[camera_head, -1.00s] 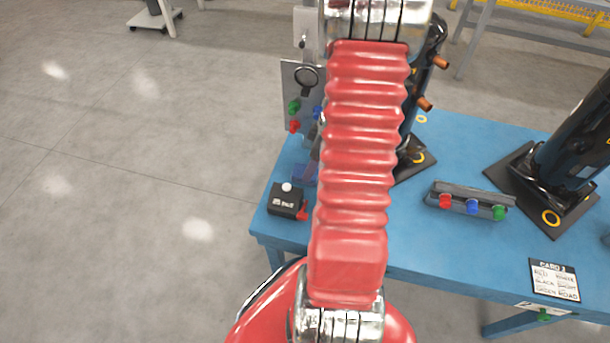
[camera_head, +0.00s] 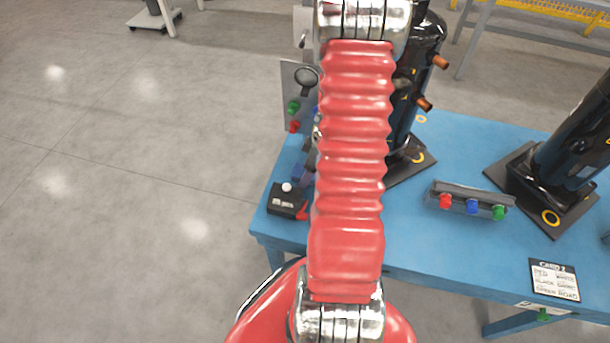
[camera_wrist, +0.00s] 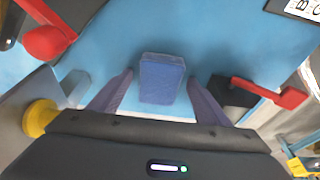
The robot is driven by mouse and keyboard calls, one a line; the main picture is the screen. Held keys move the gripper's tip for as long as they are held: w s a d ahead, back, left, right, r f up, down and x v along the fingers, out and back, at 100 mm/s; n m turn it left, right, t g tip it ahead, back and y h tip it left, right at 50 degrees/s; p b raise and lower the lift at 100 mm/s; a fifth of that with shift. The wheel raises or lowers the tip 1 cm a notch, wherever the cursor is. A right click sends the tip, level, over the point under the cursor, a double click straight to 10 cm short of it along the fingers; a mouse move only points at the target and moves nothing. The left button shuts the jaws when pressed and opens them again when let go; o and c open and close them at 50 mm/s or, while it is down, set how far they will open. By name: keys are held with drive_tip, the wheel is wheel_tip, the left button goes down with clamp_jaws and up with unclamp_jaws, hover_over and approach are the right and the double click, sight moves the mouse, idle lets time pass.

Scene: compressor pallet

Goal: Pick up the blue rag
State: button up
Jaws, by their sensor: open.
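The blue rag (camera_wrist: 162,80) is a small folded block lying on the blue table in the wrist view. My gripper (camera_wrist: 160,74) is open, with one finger on the left of the rag and one on the right. A gap shows between the rag and each finger, and I cannot tell the height of the fingertips over the table. In the head view only a dark blue bit of the rag (camera_head: 299,173) shows beside my red arm, which hides most of the gripper.
A black box (camera_head: 287,201) with a white button and red lever stands close by; its red lever (camera_wrist: 270,91) is right of the right finger. A panel (camera_head: 293,87) with coloured knobs stands behind. A black compressor (camera_head: 428,55) is behind my arm. A knob strip (camera_head: 470,199) lies right.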

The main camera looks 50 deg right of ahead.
drive_tip(key=shift+c, duration=0.3)
drive_tip(key=c, duration=1.2)
drive_tip(key=shift+o, duration=0.2)
drive_tip(key=shift+r, duration=0.1)
wheel_tip(320, 180, up, 10)
idle(0.3)
drive_tip(key=o, duration=0.5)
drive_tip(key=c, duration=0.3)
drive_tip(key=shift+w, duration=0.1)
